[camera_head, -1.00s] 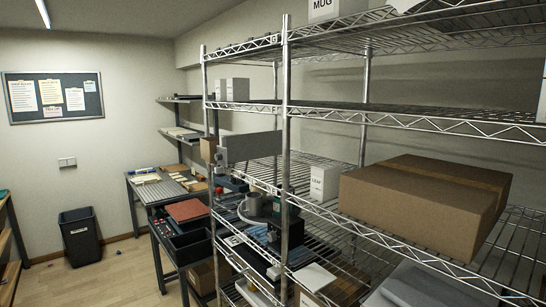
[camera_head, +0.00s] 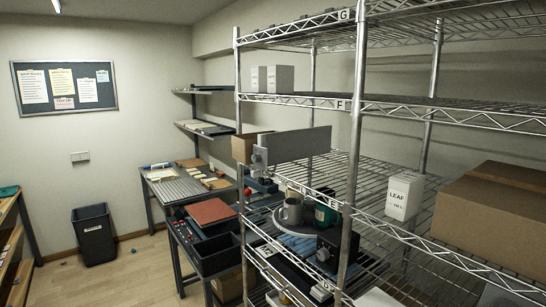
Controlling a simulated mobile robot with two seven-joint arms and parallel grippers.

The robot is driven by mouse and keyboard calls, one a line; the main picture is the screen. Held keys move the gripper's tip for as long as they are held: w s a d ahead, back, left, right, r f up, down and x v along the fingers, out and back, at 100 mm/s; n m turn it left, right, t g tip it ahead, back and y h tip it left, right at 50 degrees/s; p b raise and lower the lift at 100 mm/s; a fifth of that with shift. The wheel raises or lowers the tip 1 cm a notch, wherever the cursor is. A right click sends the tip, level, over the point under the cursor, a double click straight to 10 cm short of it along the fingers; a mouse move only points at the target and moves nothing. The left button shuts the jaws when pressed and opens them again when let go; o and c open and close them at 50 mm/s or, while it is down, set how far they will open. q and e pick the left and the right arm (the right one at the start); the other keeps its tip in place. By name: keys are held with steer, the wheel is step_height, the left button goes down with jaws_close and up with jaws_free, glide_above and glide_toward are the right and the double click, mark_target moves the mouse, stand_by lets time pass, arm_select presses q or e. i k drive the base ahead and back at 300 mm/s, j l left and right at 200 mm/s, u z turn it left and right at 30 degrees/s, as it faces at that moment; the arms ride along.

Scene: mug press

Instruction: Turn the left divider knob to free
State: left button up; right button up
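A flat grey divider panel (camera_head: 298,144) stands upright on the middle level of the wire shelf rack. The knob's setting is too small to read. Only this one divider shows clearly, so I cannot tell whether it is the left one. Neither of my grippers is in view.
The wire rack (camera_head: 357,140) fills the right side. A white LEAF box (camera_head: 404,195) and a large cardboard box (camera_head: 495,212) stand on it. A grey mug (camera_head: 292,211) sits on a lower level.

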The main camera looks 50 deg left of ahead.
mark_target(255, 158)
steer(key=j+z, duration=0.25)
steer(key=j, duration=0.3)
steer(key=j+z, duration=0.25)
steer(key=j, duration=0.3)
steer(key=j+z, duration=0.1)
steer(key=j, duration=0.45)
steer(key=k+j+z, duration=0.1)
steer(key=j, duration=0.45)
steer(key=k+j, duration=0.15)
steer(key=j, duration=0.4)
steer(key=k+j+z, duration=0.15)
steer(key=j, duration=0.4)
steer(key=i, duration=0.05)
